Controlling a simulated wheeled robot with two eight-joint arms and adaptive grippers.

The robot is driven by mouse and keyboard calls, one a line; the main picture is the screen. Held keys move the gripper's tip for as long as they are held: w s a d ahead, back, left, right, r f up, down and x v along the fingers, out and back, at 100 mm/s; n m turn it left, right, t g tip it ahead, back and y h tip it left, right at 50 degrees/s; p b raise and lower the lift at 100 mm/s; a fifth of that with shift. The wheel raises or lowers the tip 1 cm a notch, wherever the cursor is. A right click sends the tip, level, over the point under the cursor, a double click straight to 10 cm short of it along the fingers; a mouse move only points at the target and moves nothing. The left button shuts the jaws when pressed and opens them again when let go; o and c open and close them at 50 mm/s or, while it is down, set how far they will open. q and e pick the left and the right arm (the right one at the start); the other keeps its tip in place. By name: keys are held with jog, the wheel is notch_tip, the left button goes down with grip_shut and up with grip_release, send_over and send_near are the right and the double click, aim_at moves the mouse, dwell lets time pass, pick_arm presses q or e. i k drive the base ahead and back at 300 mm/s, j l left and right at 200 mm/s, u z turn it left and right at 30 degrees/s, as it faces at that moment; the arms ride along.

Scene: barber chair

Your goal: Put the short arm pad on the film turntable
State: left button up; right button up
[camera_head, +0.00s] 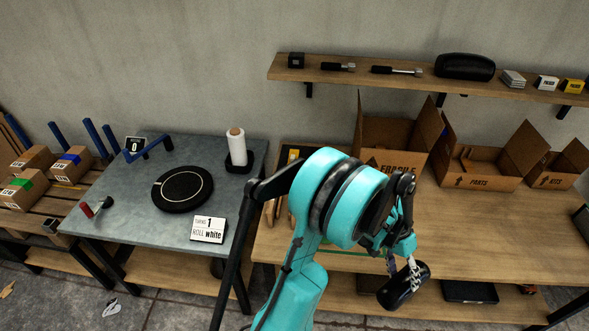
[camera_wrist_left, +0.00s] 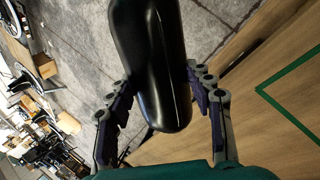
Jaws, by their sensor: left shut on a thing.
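A black, rounded pad (camera_head: 404,286) is held in my left gripper (camera_head: 399,262), which is shut on it, past the front edge of the wooden bench. The pad also shows between the fingers in the left wrist view (camera_wrist_left: 152,60). The film turntable (camera_head: 182,189) is a flat black disc on the grey table to the left, and its top is bare. A longer black pad (camera_head: 465,67) lies on the wall shelf. My right gripper is not in view.
Open cardboard boxes (camera_head: 480,168) line the back of the wooden bench (camera_head: 475,225). Parcels (camera_head: 35,158) sit on a pallet at far left.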

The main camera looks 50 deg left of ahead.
aim_at(182, 186)
jog(key=j+u, duration=0.15)
jog(key=u, duration=0.35)
jog(key=j+u, duration=0.1)
jog(key=u, duration=0.35)
jog(key=j+u, duration=0.15)
jog(key=u, duration=0.35)
jog(key=i+j, duration=0.1)
jog(key=j, duration=0.25)
jog(key=i+j, duration=0.15)
jog(key=j, duration=0.15)
jog(key=i+j, duration=0.1)
jog(key=j, duration=0.25)
jog(key=i+j, duration=0.15)
jog(key=j, duration=0.15)
jog(key=i+j, duration=0.1)
jog(key=j, duration=0.25)
